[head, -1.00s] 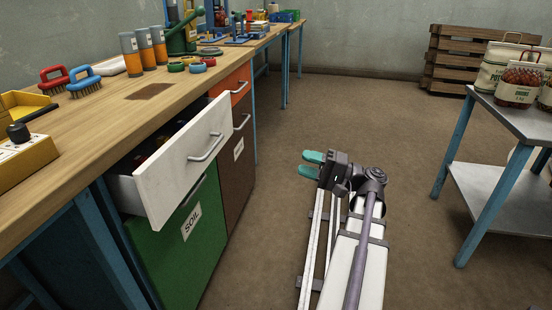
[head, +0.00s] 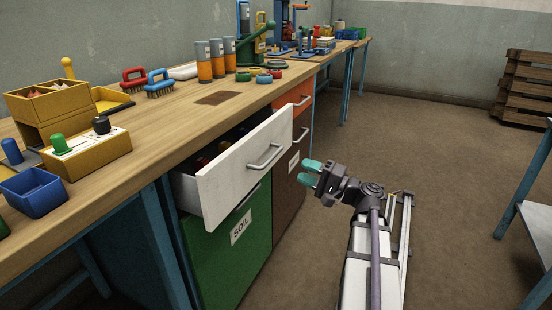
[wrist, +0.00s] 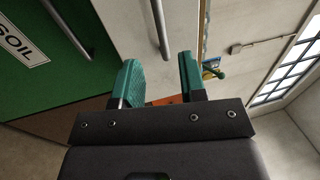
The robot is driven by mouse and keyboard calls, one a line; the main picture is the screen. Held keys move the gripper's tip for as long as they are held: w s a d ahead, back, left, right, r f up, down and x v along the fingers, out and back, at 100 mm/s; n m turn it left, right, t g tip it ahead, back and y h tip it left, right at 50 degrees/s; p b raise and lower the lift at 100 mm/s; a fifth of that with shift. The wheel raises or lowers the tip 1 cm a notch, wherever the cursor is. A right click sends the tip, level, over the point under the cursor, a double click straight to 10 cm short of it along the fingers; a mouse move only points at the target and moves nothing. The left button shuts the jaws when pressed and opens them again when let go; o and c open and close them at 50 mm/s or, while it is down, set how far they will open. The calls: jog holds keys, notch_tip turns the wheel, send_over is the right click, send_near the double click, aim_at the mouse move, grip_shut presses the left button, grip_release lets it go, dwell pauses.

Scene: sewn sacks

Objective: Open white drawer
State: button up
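The white drawer (head: 235,178) stands pulled out from the workbench, above the green SOIL door (head: 215,250). Its metal bar handle (head: 265,157) is on the front, and some dark and coloured contents show inside. My gripper (head: 310,173) has teal fingertips and is apart from the drawer, to the right of its handle. In the wrist view my gripper (wrist: 160,85) has its two fingers spread with nothing between them. A metal bar handle (wrist: 160,30) shows beyond the fingertips, in front of a pale panel.
The wooden workbench (head: 180,120) runs along the wall with bins, brushes and cylinders on it. An orange drawer (head: 295,97) and a brown door (head: 288,185) are just beyond. A metal table (head: 540,225) stands at right. Open floor (head: 440,190) lies between.

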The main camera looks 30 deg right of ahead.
aim_at(273, 155)
jog(key=p+x, duration=0.2)
jog(key=x, duration=0.8)
jog(key=shift+w+a+r, duration=0.1)
jog(key=shift+w+a, duration=0.15)
jog(key=shift+c, duration=0.4)
grip_shut()
